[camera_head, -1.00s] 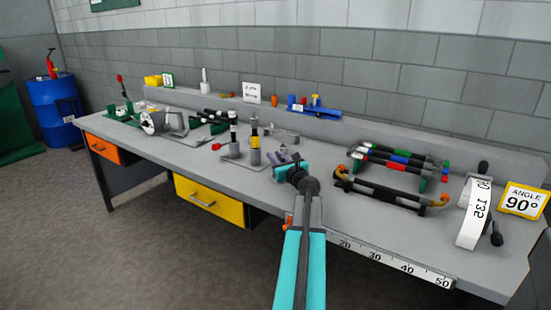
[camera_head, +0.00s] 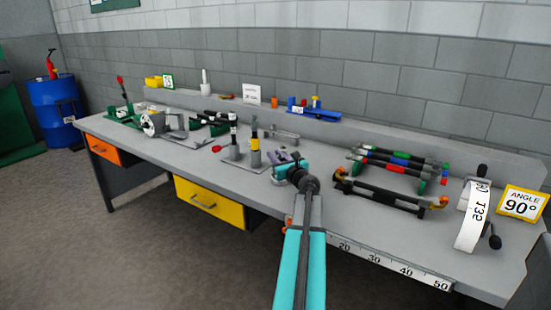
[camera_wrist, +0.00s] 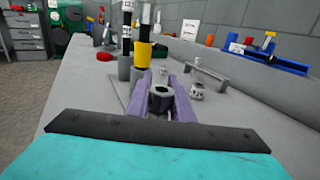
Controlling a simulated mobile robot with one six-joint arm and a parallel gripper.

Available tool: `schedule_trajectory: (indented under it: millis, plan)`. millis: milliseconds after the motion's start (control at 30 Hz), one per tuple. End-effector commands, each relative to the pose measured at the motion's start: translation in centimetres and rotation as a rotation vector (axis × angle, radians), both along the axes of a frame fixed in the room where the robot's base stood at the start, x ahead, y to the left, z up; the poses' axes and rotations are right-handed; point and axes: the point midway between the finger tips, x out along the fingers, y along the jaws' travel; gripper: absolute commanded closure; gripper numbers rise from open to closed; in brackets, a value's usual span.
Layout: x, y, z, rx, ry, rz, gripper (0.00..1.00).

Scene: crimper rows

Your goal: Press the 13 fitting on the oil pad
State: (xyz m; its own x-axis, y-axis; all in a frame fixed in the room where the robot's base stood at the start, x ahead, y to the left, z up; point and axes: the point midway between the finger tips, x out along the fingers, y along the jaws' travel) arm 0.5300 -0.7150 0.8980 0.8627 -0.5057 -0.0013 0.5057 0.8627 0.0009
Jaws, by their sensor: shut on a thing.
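My gripper (camera_wrist: 162,92) has purple fingers, shut on a dark hex-topped fitting (camera_wrist: 161,98) with a round opening. Its size marking cannot be read. In the head view my gripper (camera_head: 284,160) is above the front middle of the bench, and the fitting is too small to make out there. A silver fitting (camera_wrist: 197,89) stands on the bench just right of the fingers in the wrist view. I cannot pick out the oil pad with certainty in either view.
Two upright posts with banded tops, one black and white (camera_wrist: 126,55) and one yellow and black (camera_wrist: 143,50), stand just beyond the fingers. A metal rail (camera_head: 279,135) lies behind. Hose assemblies (camera_head: 395,165) and an angle sign (camera_head: 522,203) are at right.

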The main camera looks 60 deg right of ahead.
Motion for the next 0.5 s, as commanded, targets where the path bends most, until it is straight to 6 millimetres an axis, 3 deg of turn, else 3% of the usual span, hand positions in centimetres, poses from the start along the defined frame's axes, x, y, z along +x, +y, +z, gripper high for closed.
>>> schedule_trajectory:
  millis: [500]
  plan:
    - [0.0, 0.0, 3.1, 0.0, -0.002, 0.0, 1.0]
